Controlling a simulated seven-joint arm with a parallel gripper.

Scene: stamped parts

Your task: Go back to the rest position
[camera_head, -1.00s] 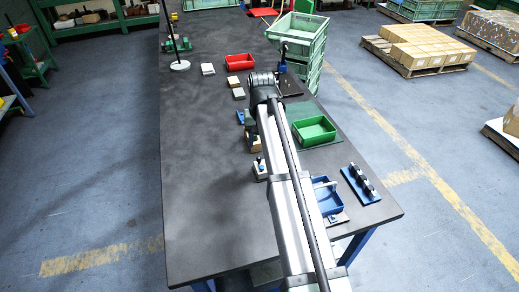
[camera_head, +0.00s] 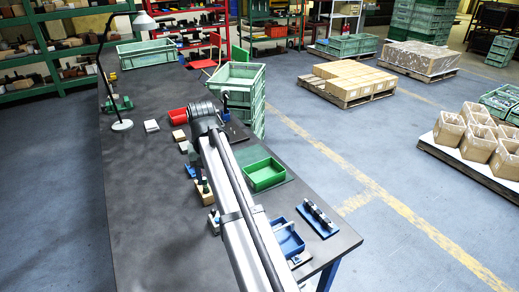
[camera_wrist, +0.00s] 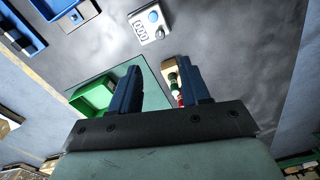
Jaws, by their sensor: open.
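My gripper (camera_wrist: 160,92) shows in the wrist view with its two blue fingers apart and nothing between them. It hangs above the dark workbench (camera_head: 140,215). In the head view my arm runs up the bench from the bottom edge and hides the gripper's fingertips. A green tray (camera_head: 264,174) stands on a green mat right of the arm, and it also shows left of the fingers in the wrist view (camera_wrist: 97,97). Beside the right finger in the wrist view is a wooden block (camera_wrist: 172,70) with a green and red part, partly hidden by the finger.
A blue tray (camera_head: 288,238) and a blue rack with dark parts (camera_head: 318,219) lie at the bench's near right. The bench's left side is clear.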

